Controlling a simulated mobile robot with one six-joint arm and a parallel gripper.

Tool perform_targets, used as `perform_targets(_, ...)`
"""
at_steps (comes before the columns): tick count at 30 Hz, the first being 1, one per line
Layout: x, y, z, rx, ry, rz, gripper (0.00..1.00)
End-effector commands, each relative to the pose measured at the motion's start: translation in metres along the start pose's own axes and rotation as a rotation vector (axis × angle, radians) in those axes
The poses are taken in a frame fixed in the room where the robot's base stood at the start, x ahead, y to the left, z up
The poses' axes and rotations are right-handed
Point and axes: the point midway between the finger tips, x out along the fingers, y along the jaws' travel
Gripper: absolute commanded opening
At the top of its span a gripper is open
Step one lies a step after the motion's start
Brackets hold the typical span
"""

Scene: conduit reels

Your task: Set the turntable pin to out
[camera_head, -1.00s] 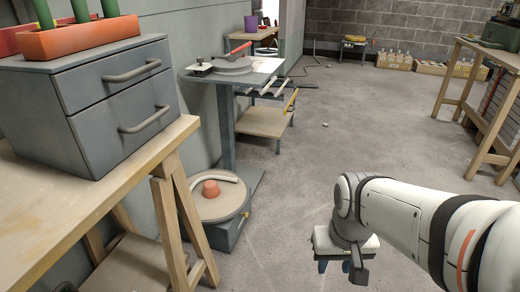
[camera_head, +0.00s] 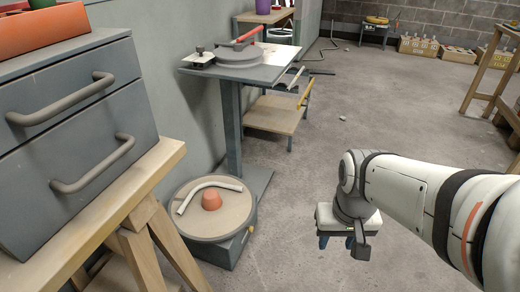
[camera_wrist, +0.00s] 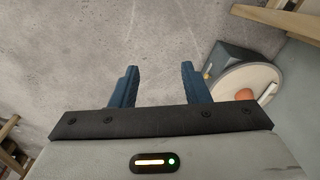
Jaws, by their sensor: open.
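The turntable (camera_head: 233,218) is a round tan disc on a low grey-blue base (camera_head: 232,247) on the floor. An orange-red cone and a curved white conduit piece lie on the disc. A small light detail (camera_head: 251,229) shows on the base's right side; I cannot tell whether it is the pin or how it is set. My gripper (camera_head: 337,241) hangs empty and open over the floor, right of the turntable and apart from it. In the wrist view its two blue fingers (camera_wrist: 158,76) are spread, and the turntable (camera_wrist: 228,88) shows at the right, partly cut off by my gripper body.
A grey drawer cabinet (camera_head: 75,120) on a wooden trestle bench (camera_head: 105,205) stands close at the left. A pedestal stand (camera_head: 262,73) with a red-handled tool rises behind the turntable. Open concrete floor (camera_head: 300,180) lies in the middle. Another wooden table (camera_head: 481,95) stands far right.

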Motion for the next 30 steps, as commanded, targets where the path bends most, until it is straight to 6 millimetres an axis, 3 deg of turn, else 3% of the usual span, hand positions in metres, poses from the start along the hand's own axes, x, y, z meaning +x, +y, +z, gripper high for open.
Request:
perform_targets(4,0.005,-0.008,-0.01,0.03,-0.036,-0.042,0.46)
perform_targets(7,0.014,-0.025,-0.025,0.073,-0.094,-0.11,0.46)
perform_targets(14,0.051,-0.068,-0.081,0.264,-0.26,-0.333,0.46)
perform_targets(23,0.123,-0.115,-0.162,0.554,-0.439,-0.614,0.46)
perform_targets(30,0.205,-0.138,-0.221,0.819,-0.537,-0.818,0.46)
